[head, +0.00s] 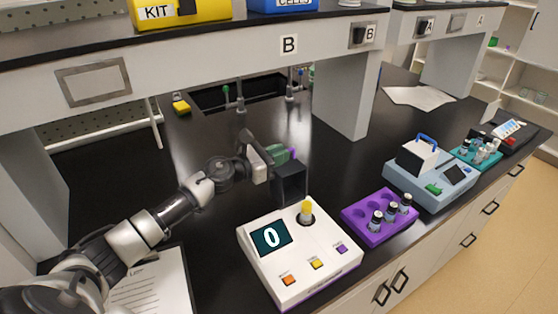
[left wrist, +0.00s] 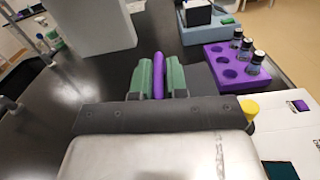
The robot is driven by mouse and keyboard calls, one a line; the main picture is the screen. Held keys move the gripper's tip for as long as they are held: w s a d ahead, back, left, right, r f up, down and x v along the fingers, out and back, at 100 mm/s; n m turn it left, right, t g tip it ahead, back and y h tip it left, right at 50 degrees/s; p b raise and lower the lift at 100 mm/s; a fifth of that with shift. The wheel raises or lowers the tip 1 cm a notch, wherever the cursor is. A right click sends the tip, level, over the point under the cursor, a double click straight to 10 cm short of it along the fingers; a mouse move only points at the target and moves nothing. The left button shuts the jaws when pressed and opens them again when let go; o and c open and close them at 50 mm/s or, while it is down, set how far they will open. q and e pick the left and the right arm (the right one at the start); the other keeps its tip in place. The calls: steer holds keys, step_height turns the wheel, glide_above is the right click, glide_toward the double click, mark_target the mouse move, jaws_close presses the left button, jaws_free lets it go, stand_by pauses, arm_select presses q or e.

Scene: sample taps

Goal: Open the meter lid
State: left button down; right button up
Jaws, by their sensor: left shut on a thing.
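The meter (head: 290,262) is a white box with a dark display reading 0 and orange, yellow and purple buttons. Its dark lid (head: 289,184) stands raised at the back edge, so the round well is uncovered and a yellow-topped piece (head: 306,210) stands in it. My left gripper (head: 285,154) is behind the top of the lid, with its green fingers shut on a purple handle. In the left wrist view the purple handle (left wrist: 159,75) is between the two green fingers. The join between handle and lid is hidden. My right gripper is not in view.
A purple rack (head: 358,222) with several dark vials stands right of the meter. Beyond it are a blue-grey device (head: 432,186) and a teal rack (head: 465,158). A paper sheet (head: 150,285) lies left of the meter. A shelf (head: 215,45) overhangs the counter behind.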

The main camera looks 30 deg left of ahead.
mark_target(288, 171)
arm_select(q)
steer(key=shift+s+d+r+m, duration=0.45)
steer(key=shift+d+r+m, duration=0.1)
steer(key=shift+d+m, duration=0.25)
steer(key=shift+s+d+r+m, duration=0.1)
steer(key=shift+s+d+m, duration=0.05)
steer(key=shift+m, duration=0.15)
steer(key=shift+s+d+r+m+p, duration=0.1)
steer(key=shift+s+d+m+p, duration=0.35)
steer(key=shift+d+m, duration=0.3)
steer(key=shift+d, duration=0.1)
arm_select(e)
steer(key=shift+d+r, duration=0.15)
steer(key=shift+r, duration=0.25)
arm_select(q)
steer(key=c, duration=1.2)
jaws_free()
steer(key=shift+s, duration=0.1)
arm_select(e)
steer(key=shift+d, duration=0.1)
